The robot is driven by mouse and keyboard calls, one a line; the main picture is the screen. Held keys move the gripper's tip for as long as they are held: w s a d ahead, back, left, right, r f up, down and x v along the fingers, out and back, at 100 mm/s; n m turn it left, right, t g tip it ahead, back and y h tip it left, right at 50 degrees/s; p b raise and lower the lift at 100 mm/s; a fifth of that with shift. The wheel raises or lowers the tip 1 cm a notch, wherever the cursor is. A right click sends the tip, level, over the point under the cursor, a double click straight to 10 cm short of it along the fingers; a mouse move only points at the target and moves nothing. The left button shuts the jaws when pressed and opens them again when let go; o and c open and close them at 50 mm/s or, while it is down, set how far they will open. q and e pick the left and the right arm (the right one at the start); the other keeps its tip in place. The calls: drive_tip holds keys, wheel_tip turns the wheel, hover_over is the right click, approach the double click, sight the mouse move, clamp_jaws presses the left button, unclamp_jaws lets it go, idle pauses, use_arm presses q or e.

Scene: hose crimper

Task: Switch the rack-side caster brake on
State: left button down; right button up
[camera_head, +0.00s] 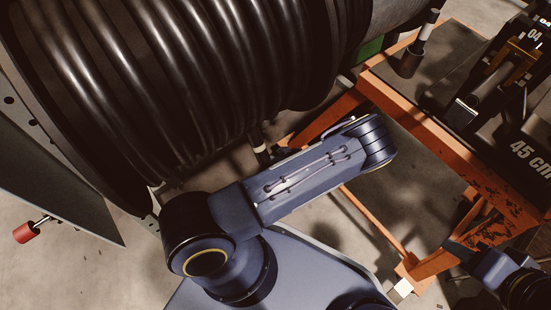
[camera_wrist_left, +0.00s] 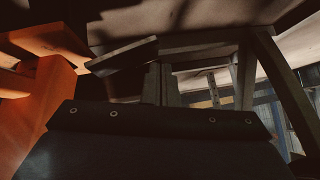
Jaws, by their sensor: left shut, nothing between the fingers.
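No caster or brake lever can be clearly made out in either view. In the left wrist view, the fingers of my left gripper (camera_wrist_left: 161,84) are together in the middle with nothing between them. A dark flat plate (camera_wrist_left: 122,56) shows just left of them; I cannot tell what it is or whether it touches. In the head view my left arm reaches up and right past the reel, and its gripper is hidden. At the lower right edge, part of my right gripper (camera_head: 458,249) shows beside the orange frame; its fingers are not clear.
A large reel of black hose (camera_head: 190,70) fills the upper left. An orange rack frame (camera_head: 440,145) stands right, with dark blocks marked "45 cm" on it. An orange post (camera_wrist_left: 40,110) is close at left in the wrist view. Concrete floor shows at lower left.

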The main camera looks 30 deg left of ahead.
use_arm(q)
drive_tip(key=shift+s+f+b, duration=0.15)
drive_tip(key=shift+f+b, duration=0.35)
drive_tip(key=shift+b, duration=0.1)
use_arm(e)
drive_tip(key=shift+f, duration=0.8)
